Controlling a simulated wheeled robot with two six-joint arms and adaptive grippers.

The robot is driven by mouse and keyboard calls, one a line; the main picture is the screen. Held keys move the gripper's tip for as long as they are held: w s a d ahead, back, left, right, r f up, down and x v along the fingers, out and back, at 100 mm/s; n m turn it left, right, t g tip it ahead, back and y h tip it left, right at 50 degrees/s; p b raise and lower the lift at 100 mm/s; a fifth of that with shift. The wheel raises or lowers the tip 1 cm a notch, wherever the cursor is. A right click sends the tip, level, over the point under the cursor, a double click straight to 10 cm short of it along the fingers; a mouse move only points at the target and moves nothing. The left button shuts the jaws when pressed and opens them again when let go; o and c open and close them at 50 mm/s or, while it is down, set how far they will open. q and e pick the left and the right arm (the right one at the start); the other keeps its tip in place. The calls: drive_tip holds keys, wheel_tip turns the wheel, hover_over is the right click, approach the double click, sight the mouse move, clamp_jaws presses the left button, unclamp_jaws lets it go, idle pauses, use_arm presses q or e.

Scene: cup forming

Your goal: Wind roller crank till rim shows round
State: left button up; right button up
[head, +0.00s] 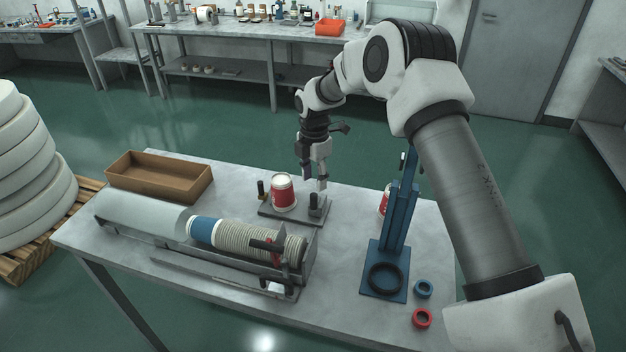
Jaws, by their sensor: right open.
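A red and white cup (283,195) stands upright on a grey base plate (290,214), the likely rim roller. A short black post (261,190) is left of the cup, and a dark upright knob (315,203), perhaps the crank handle, is right of it. My right gripper (316,184) is open and points down just above this knob, right of the cup. I cannot tell whether its fingers touch the knob. The cup's rim is too small to judge its roundness. My left gripper is not in view.
A cup-stack holder (250,240) lies along the table front. A brown tray (158,178) is at the back left. A blue press (397,225) stands right, partly hiding another red cup (384,200).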

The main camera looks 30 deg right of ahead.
sight(314, 192)
drive_tip(key=shift+w+d+f, duration=0.2)
drive_tip(key=shift+f, duration=0.15)
drive_tip(key=shift+s+a+f+p, duration=0.9)
drive_tip(key=shift+s+f+p, duration=0.25)
drive_tip(key=shift+f+p, duration=0.1)
drive_tip(key=f, duration=0.2)
drive_tip(key=w+d+f, duration=0.1)
drive_tip(key=f, duration=0.1)
drive_tip(key=shift+p, duration=0.4)
drive_tip(key=shift+w+d+f, duration=0.1)
drive_tip(key=shift+w, duration=0.1)
drive_tip(key=shift+s+a+r, duration=0.25)
drive_tip(key=shift+r, duration=0.05)
drive_tip(key=c, duration=0.4)
drive_tip(key=shift+s+a+r, duration=0.1)
drive_tip(key=shift+s, duration=0.05)
clamp_jaws()
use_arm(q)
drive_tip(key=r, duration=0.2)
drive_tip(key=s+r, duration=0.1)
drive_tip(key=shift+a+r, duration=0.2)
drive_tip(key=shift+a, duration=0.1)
